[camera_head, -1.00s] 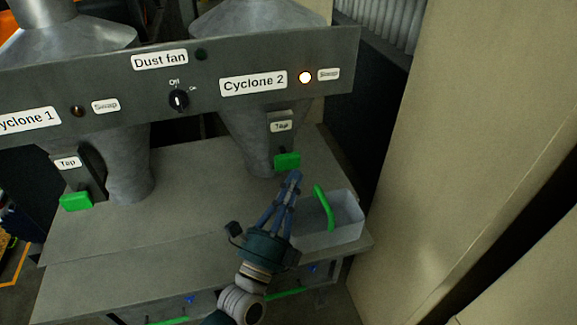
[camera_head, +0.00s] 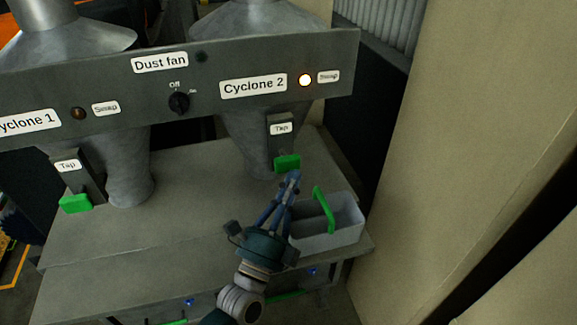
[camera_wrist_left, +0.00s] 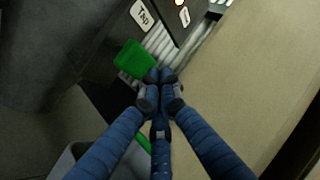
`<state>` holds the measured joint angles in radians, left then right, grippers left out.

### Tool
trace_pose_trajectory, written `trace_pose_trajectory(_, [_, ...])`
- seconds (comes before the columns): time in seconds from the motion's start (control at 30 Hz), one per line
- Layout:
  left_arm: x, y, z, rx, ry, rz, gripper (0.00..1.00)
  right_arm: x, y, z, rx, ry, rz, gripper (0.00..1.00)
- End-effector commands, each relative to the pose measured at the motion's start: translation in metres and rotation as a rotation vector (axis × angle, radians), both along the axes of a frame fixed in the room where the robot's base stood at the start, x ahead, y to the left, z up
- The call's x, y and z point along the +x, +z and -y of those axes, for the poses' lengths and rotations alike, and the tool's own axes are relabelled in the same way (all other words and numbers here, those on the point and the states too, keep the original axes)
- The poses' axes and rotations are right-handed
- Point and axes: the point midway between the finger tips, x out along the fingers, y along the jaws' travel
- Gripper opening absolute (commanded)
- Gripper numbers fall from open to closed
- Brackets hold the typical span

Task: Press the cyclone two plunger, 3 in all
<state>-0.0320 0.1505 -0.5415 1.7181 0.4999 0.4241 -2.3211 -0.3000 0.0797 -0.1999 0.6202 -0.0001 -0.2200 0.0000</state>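The cyclone two plunger is a green block (camera_head: 287,162) under the "Tap" label (camera_head: 281,128), below the Cyclone 2 sign (camera_head: 253,86). It also shows in the left wrist view (camera_wrist_left: 135,60). My left gripper (camera_head: 292,176) is just below the plunger, its fingers drawn together with nothing between them. In the left wrist view, the fingertips (camera_wrist_left: 158,78) are close to the plunger's lower right edge. I cannot tell whether they touch it. My right gripper is not in view.
A grey bin (camera_head: 345,222) with a green handle (camera_head: 324,209) stands right of my left gripper on the grey bench (camera_head: 190,225). Cyclone one's green plunger (camera_head: 75,203) is at the left. A lamp (camera_head: 305,80) glows near Cyclone 2. A beige cabinet (camera_head: 470,130) stands at the right.

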Motion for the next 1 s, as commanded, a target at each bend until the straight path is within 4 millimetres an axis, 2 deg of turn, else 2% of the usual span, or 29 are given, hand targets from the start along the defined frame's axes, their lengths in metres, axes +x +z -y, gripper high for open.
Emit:
trace_pose_trajectory(0.57, [0.0003,0.0000,-0.0002,0.000,0.000,0.000,0.00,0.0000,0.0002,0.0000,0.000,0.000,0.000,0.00])
trace_pose_trajectory(1.0, [0.0080,0.0002,-0.0026,0.000,0.000,0.000,0.00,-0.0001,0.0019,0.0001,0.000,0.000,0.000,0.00])
